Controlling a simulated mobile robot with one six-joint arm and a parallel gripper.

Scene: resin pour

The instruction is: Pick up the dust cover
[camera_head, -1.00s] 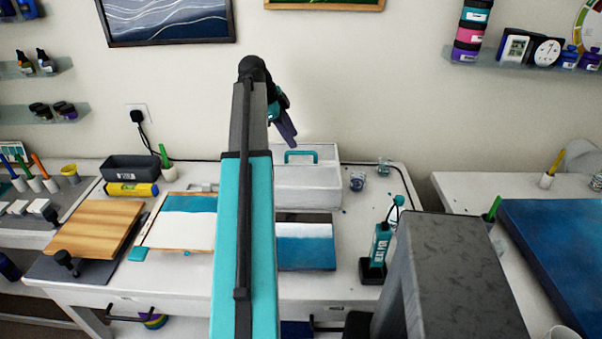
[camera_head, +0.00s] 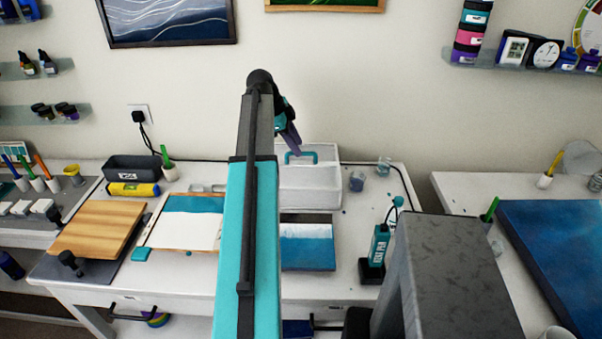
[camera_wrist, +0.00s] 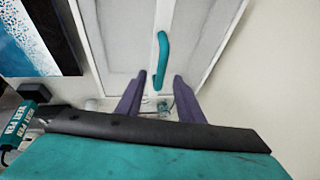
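The dust cover (camera_head: 309,186) is a white, box-shaped cover with a teal handle (camera_head: 301,154) on top. It stands at the back of the middle table, its left part hidden behind my arm. In the wrist view the cover (camera_wrist: 112,35) fills the upper middle, and its teal handle (camera_wrist: 161,58) runs lengthwise. My gripper (camera_wrist: 160,84) is open, with purple fingers apart. The near end of the handle appears in line with the gap between the fingertips; I cannot tell how far below them it is. In the head view my gripper (camera_head: 291,135) hangs just above the handle.
A blue-and-white panel (camera_head: 308,254) lies in front of the cover. A teal tool (camera_head: 379,246) stands in a black base to the right. Small cups (camera_head: 357,181) sit beside the cover. A wooden board (camera_head: 98,230) and a black bin (camera_head: 133,167) are at left.

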